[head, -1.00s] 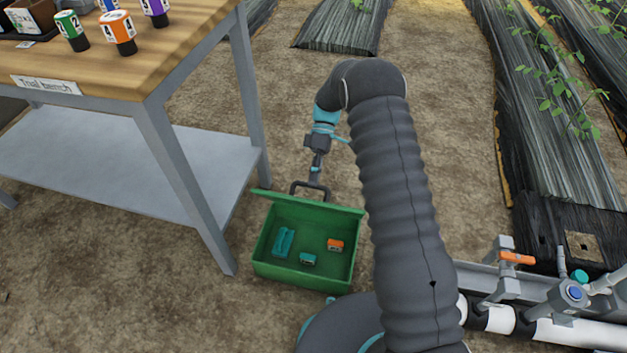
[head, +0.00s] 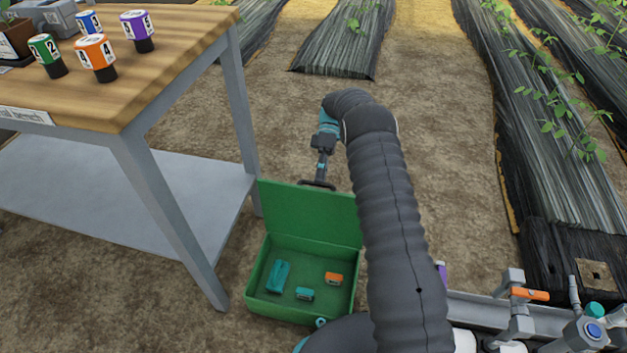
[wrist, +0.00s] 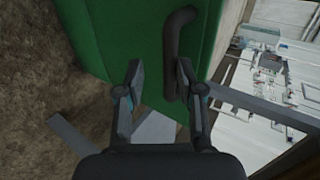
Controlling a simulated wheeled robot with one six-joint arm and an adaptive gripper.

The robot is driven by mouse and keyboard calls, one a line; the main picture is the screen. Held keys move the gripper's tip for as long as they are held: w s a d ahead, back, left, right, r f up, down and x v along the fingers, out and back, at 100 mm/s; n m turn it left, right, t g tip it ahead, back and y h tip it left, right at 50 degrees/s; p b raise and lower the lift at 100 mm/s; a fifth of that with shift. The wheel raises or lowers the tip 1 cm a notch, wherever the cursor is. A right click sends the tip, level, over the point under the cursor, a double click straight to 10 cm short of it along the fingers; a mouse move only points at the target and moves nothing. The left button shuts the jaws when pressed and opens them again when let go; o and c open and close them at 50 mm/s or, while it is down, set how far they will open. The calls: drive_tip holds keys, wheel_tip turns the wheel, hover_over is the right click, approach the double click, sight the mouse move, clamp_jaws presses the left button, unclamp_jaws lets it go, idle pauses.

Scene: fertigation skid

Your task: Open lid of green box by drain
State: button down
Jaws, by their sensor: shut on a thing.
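The green box (head: 285,312) stands on the soil beside the bench, with its inside in view. Its green lid (head: 310,212) is raised at the far side, its inner face toward the head camera. My gripper (head: 319,182) is at the lid's top edge, shut on the dark lid handle (head: 316,185). In the wrist view the handle (wrist: 172,50) lies close to the right finger, and the lid (wrist: 110,30) fills much of the upper picture. How firmly the fingers bear on the handle is hard to see.
In the box lie a long teal item (head: 278,276), a small teal item (head: 305,294) and an orange item (head: 334,279). The bench (head: 175,75) stands close on the left. White pipework with valves (head: 525,305) is at lower right. Bare soil lies behind the lid.

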drive_tip(key=shift+w+d+f, duration=0.1)
drive_tip(key=shift+d+f, duration=0.05)
drive_tip(key=shift+f, duration=1)
drive_tip(key=c, duration=1.1)
unclamp_jaws()
drive_tip(key=shift+w, duration=0.1)
drive_tip(key=shift+c, duration=0.2)
drive_tip(key=shift+r, duration=0.15)
